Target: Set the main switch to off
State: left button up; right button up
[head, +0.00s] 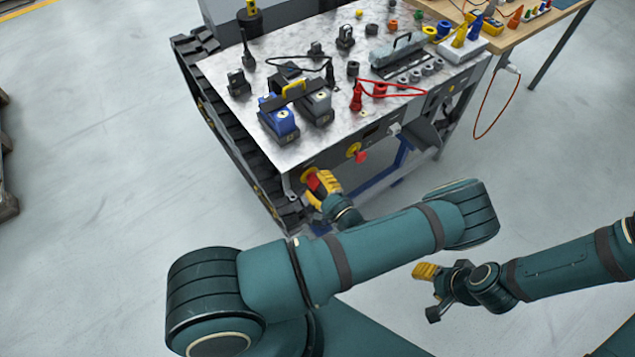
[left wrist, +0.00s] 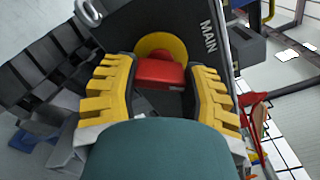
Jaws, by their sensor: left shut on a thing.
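The main switch is a red handle (left wrist: 160,74) on a round yellow plate (left wrist: 160,45), on a dark panel marked MAIN (left wrist: 209,32). In the head view the red handle (head: 312,183) is at the near left corner of the carrier, partly hidden by my left gripper (head: 322,187). The left gripper's yellow fingers (left wrist: 160,85) are on either side of the handle and shut on it. In the left wrist view the handle lies roughly across the picture. My right gripper (head: 430,292) is apart from the carrier, over the floor, open and empty.
The carrier's top (head: 225,70) holds blue and grey battery-like blocks, a red cable and small fittings. A second yellow-and-red control (head: 354,150) is right of the main switch. A black track (head: 230,130) runs down the left side. A wooden table (head: 520,28) stands behind right.

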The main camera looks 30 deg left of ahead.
pick_arm(q)
jog(key=n, duration=0.4)
jog(key=shift+p, duration=0.4)
jog(key=shift+n+p, duration=0.3)
jog(key=shift+n, duration=1.2)
jog(key=o, duration=1.2)
jog(key=v, duration=0.7)
jog(key=shift+d, duration=0.2)
